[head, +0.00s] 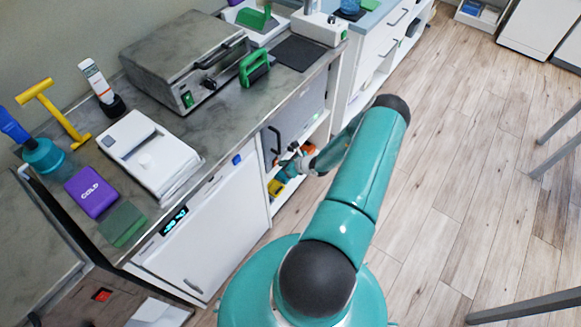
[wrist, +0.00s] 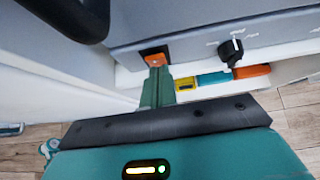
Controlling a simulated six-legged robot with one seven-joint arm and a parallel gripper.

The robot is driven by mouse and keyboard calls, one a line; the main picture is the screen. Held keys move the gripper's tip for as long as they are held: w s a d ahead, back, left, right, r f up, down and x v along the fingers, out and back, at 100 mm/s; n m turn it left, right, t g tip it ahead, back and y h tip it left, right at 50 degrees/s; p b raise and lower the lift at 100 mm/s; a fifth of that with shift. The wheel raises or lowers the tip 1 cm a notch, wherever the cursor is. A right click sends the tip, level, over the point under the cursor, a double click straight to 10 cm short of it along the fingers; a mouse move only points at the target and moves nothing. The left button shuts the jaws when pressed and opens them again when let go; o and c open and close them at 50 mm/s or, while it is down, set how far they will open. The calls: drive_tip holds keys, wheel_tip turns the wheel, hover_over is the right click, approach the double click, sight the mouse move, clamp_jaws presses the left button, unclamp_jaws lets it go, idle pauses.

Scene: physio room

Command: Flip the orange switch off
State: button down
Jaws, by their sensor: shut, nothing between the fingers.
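The orange switch (wrist: 155,58) sits in a black frame on the front panel of a grey unit, in the upper middle of the wrist view. Which way its rocker is pressed I cannot tell. My gripper (wrist: 157,72) is shut and empty, its green fingers pointing at the switch. The fingertips overlap the switch's lower edge in the picture; whether they touch it I cannot tell. In the head view my gripper (head: 298,163) is small beside the grey unit (head: 297,112) under the counter, and the switch on that unit is hidden.
A black knob (wrist: 231,48) is right of the switch. Below the panel are a yellow item (wrist: 185,84), a blue item (wrist: 213,78) and an orange item (wrist: 252,71). A dark handle (head: 273,140) is on the unit's left. A red-orange switch (head: 102,294) shows at lower left.

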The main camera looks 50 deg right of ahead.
drive_tip(key=shift+w, duration=0.15)
drive_tip(key=shift+w+r+g, duration=0.1)
drive_tip(key=shift+w+g, duration=0.15)
drive_tip(key=shift+g, duration=0.05)
drive_tip(key=shift+r, duration=0.2)
drive_tip(key=shift+r, duration=0.6)
drive_tip(key=shift+s, duration=0.15)
